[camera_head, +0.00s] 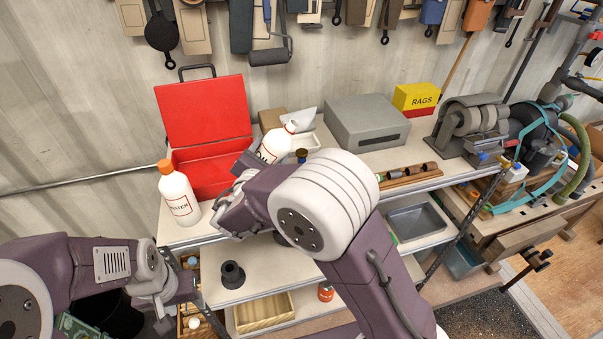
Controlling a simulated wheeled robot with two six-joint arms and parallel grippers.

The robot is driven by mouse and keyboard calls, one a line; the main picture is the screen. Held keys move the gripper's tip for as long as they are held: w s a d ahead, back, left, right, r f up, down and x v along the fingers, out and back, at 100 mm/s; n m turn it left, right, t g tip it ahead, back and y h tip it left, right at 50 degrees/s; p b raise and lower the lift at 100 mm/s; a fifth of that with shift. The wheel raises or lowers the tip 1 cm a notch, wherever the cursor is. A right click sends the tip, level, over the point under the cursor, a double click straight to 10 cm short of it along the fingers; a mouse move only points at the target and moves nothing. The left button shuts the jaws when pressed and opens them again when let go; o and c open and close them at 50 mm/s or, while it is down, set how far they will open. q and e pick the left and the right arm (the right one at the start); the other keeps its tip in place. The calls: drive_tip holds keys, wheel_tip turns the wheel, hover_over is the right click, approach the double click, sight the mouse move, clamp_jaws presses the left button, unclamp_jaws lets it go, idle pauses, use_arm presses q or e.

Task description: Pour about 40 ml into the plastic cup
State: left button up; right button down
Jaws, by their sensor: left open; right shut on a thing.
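A white bottle with a red-marked cap (277,145) leans to the right above the bench top, behind my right forearm. My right gripper (243,182) is at its lower left and shut on it; the fingers are mostly hidden. A second white bottle labelled WATER (179,197), with an orange cap, stands upright at the left of the bench. My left gripper (178,318) is low at the left, open, beside the lower shelf; its fingertips are hard to make out. I cannot make out a plastic cup; my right arm hides part of the bench.
An open red toolbox (205,112) stands behind the bottles. A grey box (366,122), a yellow RAGS box (417,97) and a grinder (478,122) stand to the right. A black flared piece (232,275) and a wooden tray (264,311) are at the lower front.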

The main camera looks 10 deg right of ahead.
drive_tip(key=shift+a+r+n, duration=0.15)
drive_tip(key=shift+r+n, duration=0.1)
drive_tip(key=shift+n, duration=0.65)
drive_tip(key=n+h+p, duration=0.1)
drive_tip(key=n, duration=0.1)
drive_tip(key=shift+n+t, duration=0.4)
drive_tip(key=shift+r+n+h+p, duration=0.3)
drive_tip(key=shift+r+n+p, duration=0.15)
drive_tip(key=shift+r+n, duration=0.15)
drive_tip(key=shift+n, duration=0.4)
